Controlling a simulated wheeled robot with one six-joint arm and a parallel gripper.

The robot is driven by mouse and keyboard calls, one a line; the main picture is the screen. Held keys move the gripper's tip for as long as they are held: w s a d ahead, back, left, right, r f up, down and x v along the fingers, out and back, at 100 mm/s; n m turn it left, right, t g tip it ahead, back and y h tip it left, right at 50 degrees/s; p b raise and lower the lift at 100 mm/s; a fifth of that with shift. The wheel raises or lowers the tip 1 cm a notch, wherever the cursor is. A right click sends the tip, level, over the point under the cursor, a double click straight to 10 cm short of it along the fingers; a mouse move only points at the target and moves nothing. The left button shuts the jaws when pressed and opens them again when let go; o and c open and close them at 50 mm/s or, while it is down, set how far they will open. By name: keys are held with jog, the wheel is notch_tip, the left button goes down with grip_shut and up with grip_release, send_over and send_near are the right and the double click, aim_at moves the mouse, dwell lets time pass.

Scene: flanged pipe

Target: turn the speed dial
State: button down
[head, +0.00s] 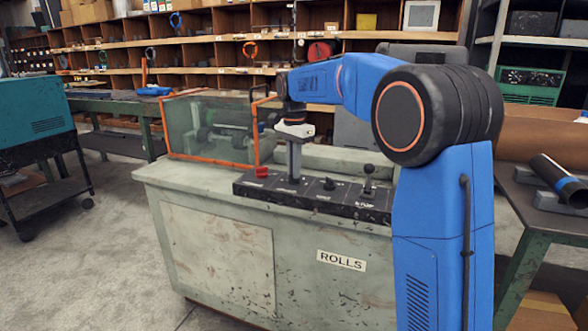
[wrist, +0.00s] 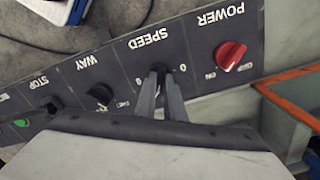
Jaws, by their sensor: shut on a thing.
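The speed dial (wrist: 158,68) is on the black control panel (wrist: 203,68), below the upside-down word SPEED in the wrist view. It is mostly hidden; only a small dark part shows at the fingertips. My gripper (wrist: 158,78) is shut on the dial, one finger on each side. A 0 shows to the right of the fingertips and another scale mark to the left; the dial's pointer cannot be seen. In the head view my gripper (head: 294,178) points straight down onto the panel (head: 340,200) on top of the pale green ROLLS machine (head: 220,240).
A red POWER knob (wrist: 231,55) sits to the right of the dial and a black WAY knob (wrist: 101,94) to the left. A lever (head: 368,178) stands up at the panel's right. An orange-framed clear guard (head: 205,130) rises behind the panel's left end.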

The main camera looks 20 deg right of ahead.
jog(key=shift+m, duration=0.3)
dwell(0.4)
jog(key=c, duration=1.8)
grip_release()
jog(key=shift+c, duration=0.2)
jog(key=shift+r, duration=0.1)
notch_tip(320, 180, up, 17)
jog(key=shift+r, duration=0.15)
